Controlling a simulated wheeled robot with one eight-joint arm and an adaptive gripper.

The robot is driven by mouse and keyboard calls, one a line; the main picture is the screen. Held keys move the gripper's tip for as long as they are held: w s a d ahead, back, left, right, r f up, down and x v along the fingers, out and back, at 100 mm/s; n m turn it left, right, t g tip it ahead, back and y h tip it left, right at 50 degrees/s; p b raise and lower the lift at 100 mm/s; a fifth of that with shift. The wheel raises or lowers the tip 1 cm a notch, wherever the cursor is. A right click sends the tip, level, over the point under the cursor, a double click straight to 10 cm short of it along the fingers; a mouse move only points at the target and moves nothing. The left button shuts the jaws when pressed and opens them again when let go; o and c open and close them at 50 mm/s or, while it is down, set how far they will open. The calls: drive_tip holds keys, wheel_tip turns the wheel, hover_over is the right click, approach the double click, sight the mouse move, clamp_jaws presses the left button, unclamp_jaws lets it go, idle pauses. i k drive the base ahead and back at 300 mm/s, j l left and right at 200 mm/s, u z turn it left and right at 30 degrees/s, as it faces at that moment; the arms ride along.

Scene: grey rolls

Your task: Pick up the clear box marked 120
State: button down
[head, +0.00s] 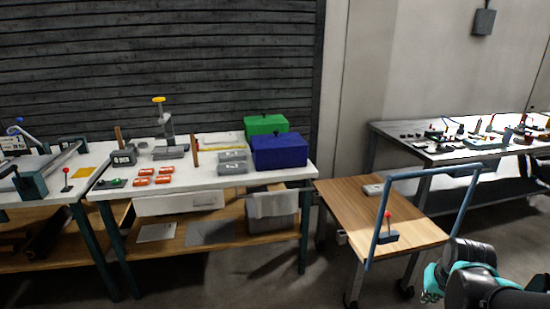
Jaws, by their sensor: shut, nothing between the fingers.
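Two small greyish, see-through-looking boxes, one behind the other, sit on the white bench: a front box (232,168) and a back box (232,156). Pale labels show on them, but the print is too small to read, so I cannot tell which box is marked 120. My gripper (431,296) is at the lower right, low beside the wooden cart and far from these boxes. It looks shut and empty, though its fingers are small and partly hidden by my arm.
Blue (279,151) and green (266,125) boxes stand right of the grey ones; several orange pieces (153,176) lie left. A wooden cart (345,208) with a blue handle (432,173) stands before my arm. Another table (385,127) is behind. Floor shows between bench and cart.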

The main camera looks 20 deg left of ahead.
sight(229, 170)
drive_tip(key=u, duration=1.35)
